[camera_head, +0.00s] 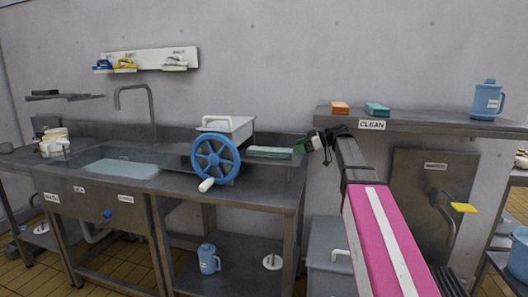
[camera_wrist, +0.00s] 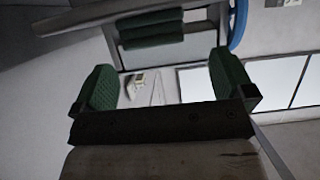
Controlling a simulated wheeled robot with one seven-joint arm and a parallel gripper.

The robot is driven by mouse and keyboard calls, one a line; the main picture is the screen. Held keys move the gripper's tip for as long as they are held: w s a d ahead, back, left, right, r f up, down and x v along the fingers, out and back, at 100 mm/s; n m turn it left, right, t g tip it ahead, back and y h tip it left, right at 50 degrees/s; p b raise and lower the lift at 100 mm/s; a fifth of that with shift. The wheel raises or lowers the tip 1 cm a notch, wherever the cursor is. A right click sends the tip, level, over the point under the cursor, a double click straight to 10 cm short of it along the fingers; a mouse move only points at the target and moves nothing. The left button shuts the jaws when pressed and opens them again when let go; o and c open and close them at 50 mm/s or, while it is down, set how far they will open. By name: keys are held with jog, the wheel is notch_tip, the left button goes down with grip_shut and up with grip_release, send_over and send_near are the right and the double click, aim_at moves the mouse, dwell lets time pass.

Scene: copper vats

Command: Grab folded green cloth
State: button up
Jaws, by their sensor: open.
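A folded green cloth (camera_head: 270,152) lies flat at the right end of the steel counter, just right of the blue wheel. In the wrist view the dark green cloth (camera_wrist: 150,30) shows its layers ahead of my gripper, roughly between the fingers' lines and a little left of centre. My gripper (camera_head: 308,145) is at the cloth's right end in the head view. In the wrist view my gripper (camera_wrist: 165,80) is open, its green pads wide apart, with nothing between them. The cloth looks beyond the fingertips; the exact gap cannot be told.
The blue hand wheel (camera_head: 215,159) and its white-topped box (camera_head: 228,127) stand left of the cloth. A shelf (camera_head: 430,125) labelled CLEAN holds an orange block (camera_head: 340,107), a teal block (camera_head: 377,110) and a blue jug (camera_head: 487,100). A sink (camera_head: 120,167) is further left.

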aim_at(285, 150)
jog(key=shift+w+a, duration=0.2)
jog(key=shift+a, duration=0.05)
jog(key=shift+x, duration=3.55)
jog(key=shift+w, duration=0.15)
jog(key=shift+c, duration=0.3)
jog(key=c, duration=1.1)
jog(key=shift+r, duration=0.1)
